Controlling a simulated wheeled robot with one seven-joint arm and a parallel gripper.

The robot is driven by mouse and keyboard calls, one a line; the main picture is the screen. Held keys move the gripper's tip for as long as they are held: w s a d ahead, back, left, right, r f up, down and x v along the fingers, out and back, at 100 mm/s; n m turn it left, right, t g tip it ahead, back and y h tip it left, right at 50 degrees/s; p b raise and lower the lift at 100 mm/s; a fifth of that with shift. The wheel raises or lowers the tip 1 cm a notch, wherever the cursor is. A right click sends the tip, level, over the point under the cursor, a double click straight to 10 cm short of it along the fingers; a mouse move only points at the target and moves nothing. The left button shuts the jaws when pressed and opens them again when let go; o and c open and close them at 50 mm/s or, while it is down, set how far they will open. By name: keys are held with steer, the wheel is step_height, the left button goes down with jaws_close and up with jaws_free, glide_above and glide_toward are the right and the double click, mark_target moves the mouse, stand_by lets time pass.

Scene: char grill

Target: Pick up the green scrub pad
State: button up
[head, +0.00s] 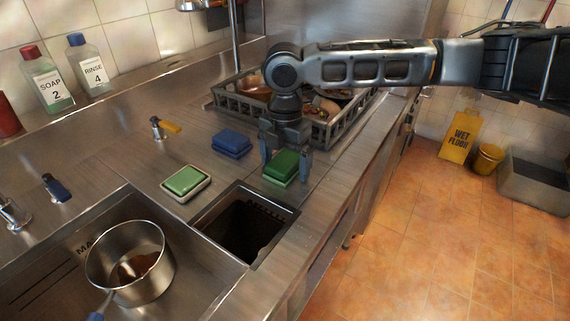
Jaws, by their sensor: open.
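The green scrub pad (281,168) lies on the steel counter, just beyond the far right corner of the square opening. My gripper (286,170) points down over it and is open, with one finger at each side of the pad. I cannot tell whether the fingers touch it. The gripper body hides part of the view behind the pad. A second, lighter green block (184,180) sits in a pale dish to the left, apart from the gripper.
A blue pad stack (231,143) stands left of my gripper. A grey rack (240,110) with dishes stands close behind it. The dark square opening (243,229) lies in front. A steel pot (131,262) stands at the lower left. The counter's right edge drops to the tiled floor.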

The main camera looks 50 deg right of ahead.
mark_target(285, 160)
steer(key=c, duration=1.1)
steer(key=shift+r, duration=0.1)
steer(key=shift+c, duration=0.2)
steer(key=shift+r, duration=0.4)
step_height(285, 160, up, 3)
steer(key=shift+f, duration=0.2)
steer(key=s+d+r+b, duration=0.1)
steer(key=s+d+r, duration=0.6)
steer(key=s+d, duration=0.1)
steer(key=shift+s+r+b, duration=0.25)
steer(key=shift+s+b, duration=0.05)
steer(key=shift+b, duration=0.1)
